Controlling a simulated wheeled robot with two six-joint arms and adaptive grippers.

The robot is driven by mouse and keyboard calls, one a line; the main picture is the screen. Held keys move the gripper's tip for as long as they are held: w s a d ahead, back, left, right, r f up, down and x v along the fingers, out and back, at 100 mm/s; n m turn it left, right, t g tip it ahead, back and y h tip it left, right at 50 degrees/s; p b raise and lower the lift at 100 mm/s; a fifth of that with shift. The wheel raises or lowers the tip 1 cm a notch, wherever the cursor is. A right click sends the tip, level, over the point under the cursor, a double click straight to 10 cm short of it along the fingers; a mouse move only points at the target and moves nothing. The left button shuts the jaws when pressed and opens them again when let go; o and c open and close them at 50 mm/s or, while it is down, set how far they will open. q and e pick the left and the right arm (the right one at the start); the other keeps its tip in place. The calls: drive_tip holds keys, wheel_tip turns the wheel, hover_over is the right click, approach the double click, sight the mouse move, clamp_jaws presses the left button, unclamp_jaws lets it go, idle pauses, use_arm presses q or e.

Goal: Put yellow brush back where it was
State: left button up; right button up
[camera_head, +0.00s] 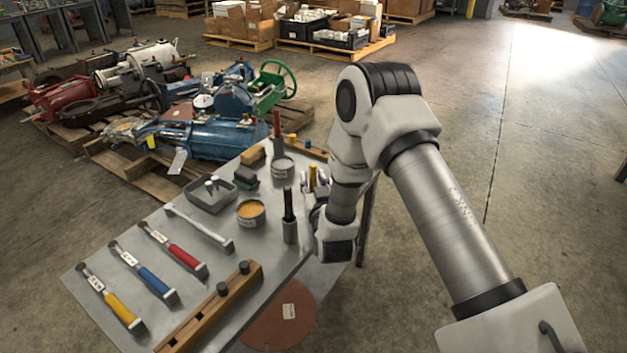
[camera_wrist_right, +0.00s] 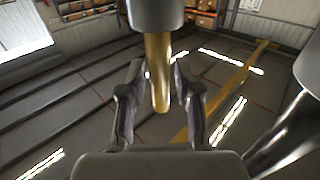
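The yellow brush (camera_head: 313,177) stands upright at the far right of the table. A black-handled brush (camera_head: 289,204) stands in a grey cup (camera_head: 290,232). A red-handled one (camera_head: 277,125) stands farther back. My left gripper is not in view.
On the grey table (camera_head: 185,225) lie tools with yellow (camera_head: 119,307), blue (camera_head: 153,280) and red (camera_head: 184,256) handles. A tin with orange content (camera_head: 251,213), a labelled tin (camera_head: 282,168), a grey tray (camera_head: 209,197) and a wooden rack (camera_head: 215,305) also stand there. Machinery fills pallets behind.

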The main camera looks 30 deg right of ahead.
drive_tip(key=shift+r, duration=0.25)
drive_tip(key=p+v, duration=0.2)
drive_tip(key=v, duration=1)
drive_tip(key=s+a+f+n+g+y, duration=0.1)
drive_tip(key=s+a+f+g+y, duration=0.25)
drive_tip(key=f, duration=0.65)
drive_tip(key=s+a+f+n+g+y, duration=0.1)
drive_tip(key=s+a+f+g, duration=0.1)
drive_tip(key=s+f+g, duration=0.45)
drive_tip(key=s+a+f+n+g+y, duration=0.1)
drive_tip(key=s+a+f+g, duration=0.2)
drive_tip(key=s, duration=0.5)
drive_tip(key=s+a+f+n+g+y, duration=0.1)
drive_tip(key=s+f+g+y, duration=0.1)
drive_tip(key=s+f+g, duration=0.35)
wheel_tip(320, 180, up, 27)
drive_tip(key=s+t+p, duration=0.2)
drive_tip(key=p, duration=2.5)
drive_tip(key=shift+s+d+r+h, duration=0.15)
drive_tip(key=shift+s+h, duration=0.1)
drive_tip(key=shift+h, duration=0.1)
